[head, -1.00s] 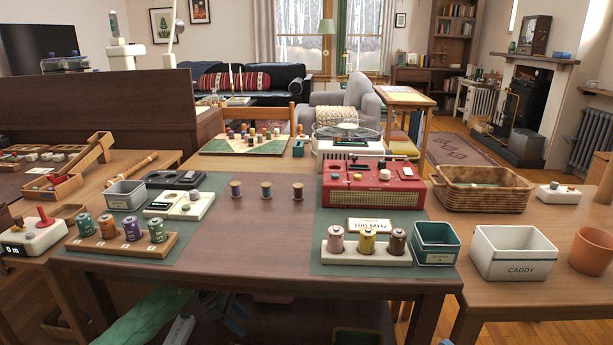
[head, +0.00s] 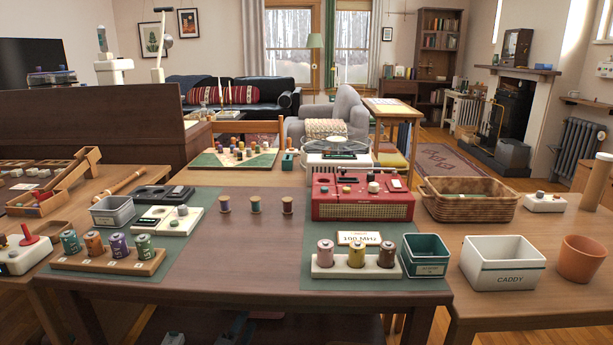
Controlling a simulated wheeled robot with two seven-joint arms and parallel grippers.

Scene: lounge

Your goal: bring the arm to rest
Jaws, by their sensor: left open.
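My left gripper (head: 198,339) shows only in small part at the bottom edge of the head view, low in front of the table. Its jaws are open, and I see nothing held between them. The rest of the left arm is outside the picture. My right gripper is not in view. The dark wooden table (head: 235,255) lies beyond and above the left gripper in the picture, and the gripper is apart from the things on its top.
Three spools (head: 255,205) stand mid-table. A rack of several spools (head: 108,262) is at left, a three-spool block (head: 340,268) at right. Near them are a red machine (head: 345,210), a green bin (head: 427,268) and a white caddy (head: 503,280). The table's front middle is clear.

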